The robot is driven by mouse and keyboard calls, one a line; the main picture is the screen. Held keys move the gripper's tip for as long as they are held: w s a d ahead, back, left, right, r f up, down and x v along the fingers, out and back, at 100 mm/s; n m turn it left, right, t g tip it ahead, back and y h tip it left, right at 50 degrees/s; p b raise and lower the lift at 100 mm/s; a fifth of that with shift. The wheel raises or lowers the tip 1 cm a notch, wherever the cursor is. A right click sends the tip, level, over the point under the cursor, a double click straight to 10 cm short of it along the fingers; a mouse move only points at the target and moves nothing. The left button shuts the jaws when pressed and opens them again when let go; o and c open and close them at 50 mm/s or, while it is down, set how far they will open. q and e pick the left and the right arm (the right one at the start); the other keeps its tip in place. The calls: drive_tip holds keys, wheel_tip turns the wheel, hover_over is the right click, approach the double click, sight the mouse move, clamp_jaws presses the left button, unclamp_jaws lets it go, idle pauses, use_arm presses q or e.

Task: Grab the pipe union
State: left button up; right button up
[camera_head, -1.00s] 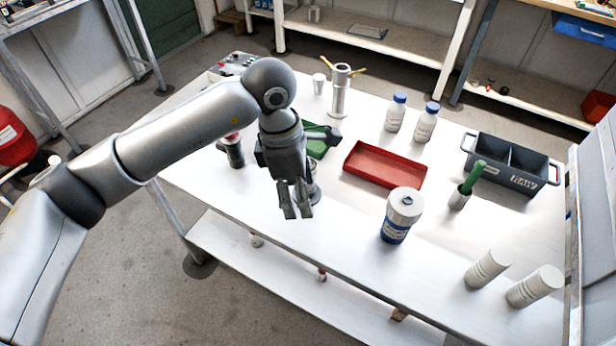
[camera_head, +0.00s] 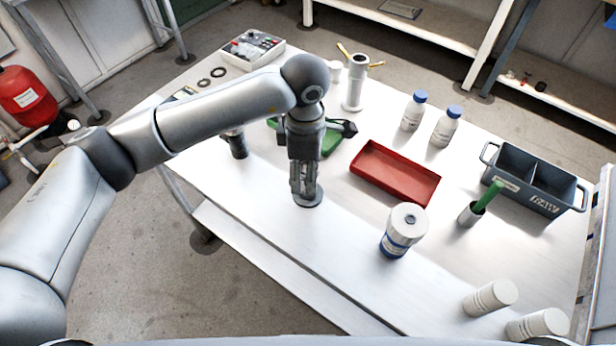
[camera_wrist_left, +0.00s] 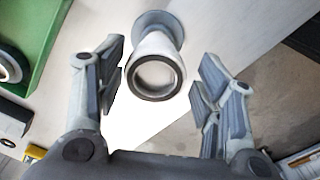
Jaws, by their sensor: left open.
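The pipe union, a grey flanged pipe piece, stands upright on the white table; in the head view only its round base (camera_head: 308,199) shows clearly, below my left gripper (camera_head: 303,184). In the left wrist view the pipe union (camera_wrist_left: 158,50) points its dark-rimmed open end at the camera. There my left gripper (camera_wrist_left: 158,92) is open, with one finger on each side of the pipe and a visible gap on both sides. The gripper hides most of the pipe in the head view. My right gripper is not in view.
A green tray (camera_head: 333,140) lies behind my gripper and a dark cylinder (camera_head: 237,145) stands left. A red tray (camera_head: 369,181) and a white-and-blue jar (camera_head: 404,230) stand to the right. A metal pipe with yellow handles (camera_head: 354,90) is behind.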

use_arm(q)
drive_tip(key=shift+f, duration=0.35)
drive_tip(key=shift+d+f, duration=0.1)
drive_tip(key=shift+f, duration=0.15)
wheel_tip(320, 180, down, 4)
drive_tip(key=shift+w+d+f+p, duration=0.1)
drive_tip(key=shift+w+f+p, duration=0.1)
drive_tip(key=shift+p, duration=1)
drive_tip(key=shift+f, duration=0.2)
drive_tip(key=c, duration=1.2)
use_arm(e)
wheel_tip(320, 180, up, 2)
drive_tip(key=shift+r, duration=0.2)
